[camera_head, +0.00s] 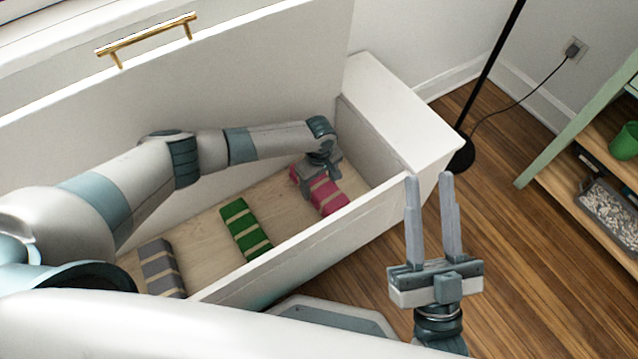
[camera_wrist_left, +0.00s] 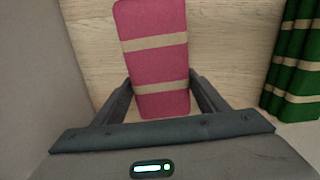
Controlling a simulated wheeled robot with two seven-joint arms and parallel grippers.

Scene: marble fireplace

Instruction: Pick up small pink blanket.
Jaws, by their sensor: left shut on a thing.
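The small pink blanket (camera_head: 325,192) is a rolled or folded bundle with beige bands. It lies in the right part of the open white chest, on its pale wooden bottom. My left gripper (camera_head: 310,188) reaches down into the chest and is shut on the blanket near one end. In the left wrist view the pink blanket (camera_wrist_left: 155,50) runs between the two fingers (camera_wrist_left: 160,92), with the wooden bottom visible around it. My right gripper (camera_head: 432,180) is outside the chest, in front of its right end, with its fingers apart and nothing between them.
A green banded blanket (camera_head: 240,222) and a grey one (camera_head: 158,265) lie further left in the white chest (camera_head: 405,115). Its raised walls surround my left gripper. A black lamp pole (camera_head: 488,75) and a green shelf (camera_head: 560,150) stand at the right. Wooden floor (camera_head: 530,255) is clear between.

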